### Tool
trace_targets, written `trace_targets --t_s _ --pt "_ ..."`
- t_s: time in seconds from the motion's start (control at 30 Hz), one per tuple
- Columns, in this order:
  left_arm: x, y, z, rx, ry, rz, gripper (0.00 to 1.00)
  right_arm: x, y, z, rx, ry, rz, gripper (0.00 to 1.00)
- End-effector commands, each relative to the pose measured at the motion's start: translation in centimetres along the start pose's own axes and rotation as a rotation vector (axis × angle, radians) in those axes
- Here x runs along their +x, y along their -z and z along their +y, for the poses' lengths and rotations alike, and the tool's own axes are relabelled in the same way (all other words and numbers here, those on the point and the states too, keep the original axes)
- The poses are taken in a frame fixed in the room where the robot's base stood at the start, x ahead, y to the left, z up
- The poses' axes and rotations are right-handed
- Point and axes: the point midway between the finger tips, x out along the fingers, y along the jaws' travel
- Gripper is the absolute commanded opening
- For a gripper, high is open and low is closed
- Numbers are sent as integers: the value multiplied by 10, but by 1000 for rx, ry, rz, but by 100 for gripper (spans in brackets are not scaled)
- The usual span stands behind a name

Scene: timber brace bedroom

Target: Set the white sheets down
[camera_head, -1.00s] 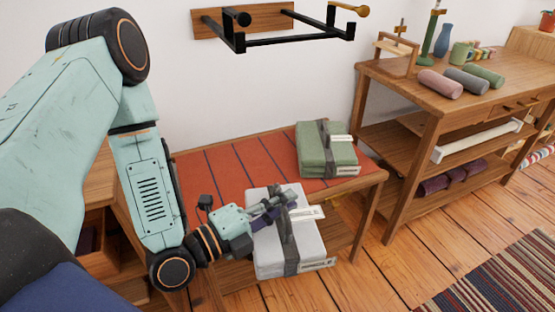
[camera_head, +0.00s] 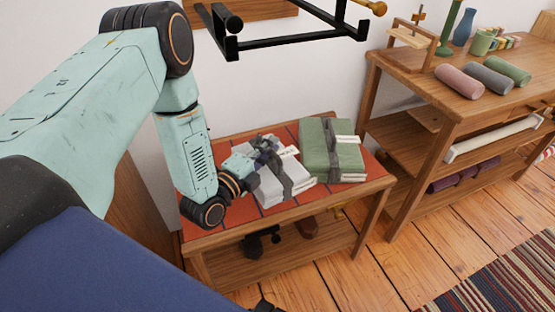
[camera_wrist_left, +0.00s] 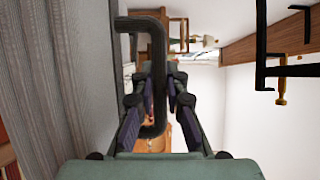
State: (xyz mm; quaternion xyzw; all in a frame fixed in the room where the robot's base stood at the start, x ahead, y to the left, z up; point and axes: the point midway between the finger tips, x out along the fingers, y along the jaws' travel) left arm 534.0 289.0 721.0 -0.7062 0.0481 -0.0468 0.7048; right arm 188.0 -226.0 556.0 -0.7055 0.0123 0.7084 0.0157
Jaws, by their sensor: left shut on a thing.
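The white sheets (camera_head: 267,189) are a folded bundle with a dark grey strap and a pale label. In the head view they are over the red runner (camera_head: 215,215) on the bench, just left of the green sheets (camera_head: 318,150). I cannot tell whether their underside touches the runner. My left gripper (camera_head: 258,155) is shut on the strap's handle at the top of the bundle. In the left wrist view the dark handle (camera_wrist_left: 156,60) passes between the fingers, and the bundle's pale side (camera_wrist_left: 60,75) fills the left. My right gripper is not seen.
A black wall rack (camera_head: 290,40) hangs above the bench. A wooden shelf unit (camera_head: 440,95) with rolled cloths (camera_head: 457,82) stands to the right. Dark objects (camera_head: 262,240) are on the bench's lower shelf. Bare runner shows at the bench's left end.

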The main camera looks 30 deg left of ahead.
Motion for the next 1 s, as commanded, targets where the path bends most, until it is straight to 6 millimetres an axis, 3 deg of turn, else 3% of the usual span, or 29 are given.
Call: trace_targets --t_s 0.1,0.3,0.63,1.0 --pt "25 -34 -14 2 9 -115 0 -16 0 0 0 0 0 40" --pt "44 -64 -20 0 4 -223 0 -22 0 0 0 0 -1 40" --pt "47 -68 32 1 0 -238 0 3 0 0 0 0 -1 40" --pt "49 -69 61 0 2 -238 0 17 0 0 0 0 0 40"
